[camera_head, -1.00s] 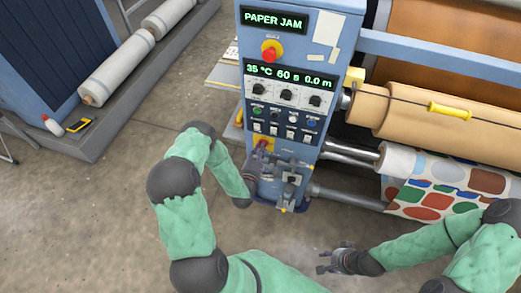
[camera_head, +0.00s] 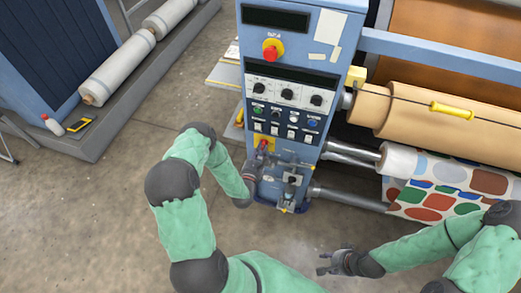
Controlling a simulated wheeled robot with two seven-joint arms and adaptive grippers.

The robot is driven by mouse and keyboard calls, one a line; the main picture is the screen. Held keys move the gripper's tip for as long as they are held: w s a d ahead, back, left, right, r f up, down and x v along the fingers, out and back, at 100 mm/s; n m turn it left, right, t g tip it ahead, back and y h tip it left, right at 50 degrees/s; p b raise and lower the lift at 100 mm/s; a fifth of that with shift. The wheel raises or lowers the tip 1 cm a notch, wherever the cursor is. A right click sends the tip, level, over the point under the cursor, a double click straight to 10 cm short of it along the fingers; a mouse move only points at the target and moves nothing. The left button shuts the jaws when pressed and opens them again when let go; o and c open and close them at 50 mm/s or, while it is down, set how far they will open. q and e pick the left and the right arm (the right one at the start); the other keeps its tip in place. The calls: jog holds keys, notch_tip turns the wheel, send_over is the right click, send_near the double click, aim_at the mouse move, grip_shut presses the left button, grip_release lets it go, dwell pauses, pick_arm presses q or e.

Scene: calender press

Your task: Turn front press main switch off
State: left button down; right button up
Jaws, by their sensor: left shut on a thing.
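The front press control panel (camera_head: 318,150) stands in the middle, and both of its displays are dark. The main switch (camera_head: 263,146) is a red handle on a yellow plate low on the panel's left side. My right gripper (camera_head: 324,264) is open and empty, low over the floor to the right of the panel.
A red emergency button (camera_head: 271,51) on yellow sits between the displays. Knobs (camera_head: 288,93) and several small buttons lie below. Rollers with brown material (camera_head: 430,118) and patterned sheet (camera_head: 440,202) extend right. Open floor (camera_head: 120,220) lies left.

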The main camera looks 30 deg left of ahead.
pick_arm(q)
jog(key=shift+f+n, duration=0.1)
jog(key=shift+n, duration=0.5)
jog(key=c, duration=1.1)
grip_release()
jog(key=shift+c, duration=0.2)
jog(key=v, duration=1.2)
jog(key=shift+d, duration=0.1)
